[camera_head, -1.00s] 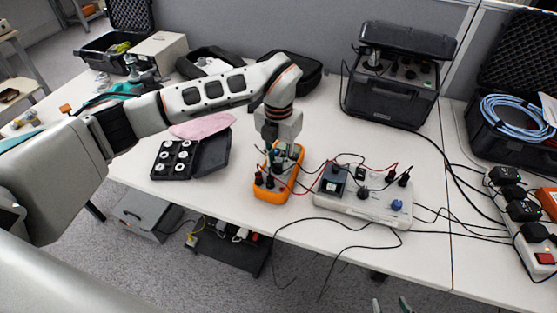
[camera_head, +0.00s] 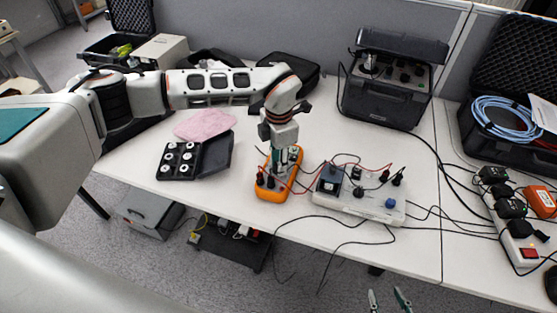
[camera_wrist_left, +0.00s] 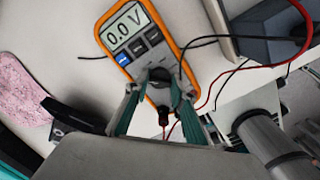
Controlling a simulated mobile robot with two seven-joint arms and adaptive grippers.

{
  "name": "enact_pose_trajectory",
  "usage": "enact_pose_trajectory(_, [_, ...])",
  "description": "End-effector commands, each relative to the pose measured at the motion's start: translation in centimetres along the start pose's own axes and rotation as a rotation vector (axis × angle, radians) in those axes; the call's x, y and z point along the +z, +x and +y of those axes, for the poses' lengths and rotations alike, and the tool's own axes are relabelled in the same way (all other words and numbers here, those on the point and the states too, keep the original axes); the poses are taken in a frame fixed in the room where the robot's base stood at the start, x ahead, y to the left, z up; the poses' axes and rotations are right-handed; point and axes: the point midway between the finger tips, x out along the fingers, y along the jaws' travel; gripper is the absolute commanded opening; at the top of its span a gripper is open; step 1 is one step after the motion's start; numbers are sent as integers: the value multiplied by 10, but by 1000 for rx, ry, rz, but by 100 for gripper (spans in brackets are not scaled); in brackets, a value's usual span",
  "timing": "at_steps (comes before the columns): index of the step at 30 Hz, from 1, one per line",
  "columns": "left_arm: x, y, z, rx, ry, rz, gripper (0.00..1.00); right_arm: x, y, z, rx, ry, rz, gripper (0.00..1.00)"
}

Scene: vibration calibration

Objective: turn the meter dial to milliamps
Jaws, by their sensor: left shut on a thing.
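The orange meter (camera_head: 272,194) lies on the table near its front edge. In the left wrist view its display (camera_wrist_left: 128,25) reads 0.0 V, with buttons below it, one of them blue. The black dial (camera_wrist_left: 159,76) sits below the buttons. My left gripper (camera_head: 277,165) points down over the meter; in the left wrist view its teal fingers (camera_wrist_left: 153,92) are on both sides of the dial and shut on it. The dial's pointer and markings cannot be read. My right gripper (camera_head: 388,300) shows only its two teal fingertips, apart, at the bottom edge.
A pale box (camera_head: 358,200) with knobs and cables stands right of the meter, joined to it by red and black leads. A black tray (camera_head: 179,160) with weights and a pink cloth (camera_head: 205,124) lie to the left. A black case (camera_head: 390,95) stands behind.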

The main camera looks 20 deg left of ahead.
Motion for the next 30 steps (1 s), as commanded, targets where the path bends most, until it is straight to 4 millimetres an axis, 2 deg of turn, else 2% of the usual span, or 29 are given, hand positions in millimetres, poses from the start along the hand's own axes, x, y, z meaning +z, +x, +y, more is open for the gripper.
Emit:
enact_pose_trajectory(7, [1, -1, 0, 2, 66, -2, 3, -10, -2, 3, 4, -1, 13, 40])
enact_pose_trajectory(20, [1, -1, 0, 1, 77, -2, 3, -8, -1, 3, 4, -1, 10, 40])
enact_pose_trajectory(21, [1, -1, 0, 1, 77, -2, 27, -8, -1, 3, 4, -1, 9, 40])
enact_pose_trajectory(23, [1, -1, 0, 1, 77, -2, 41, -7, -1, 3, 4, -1, 7, 40])
enact_pose_trajectory(30, [0, 0, 0, 1, 77, -1, 41, -6, -1, 2, 4, -1, 5, 40])
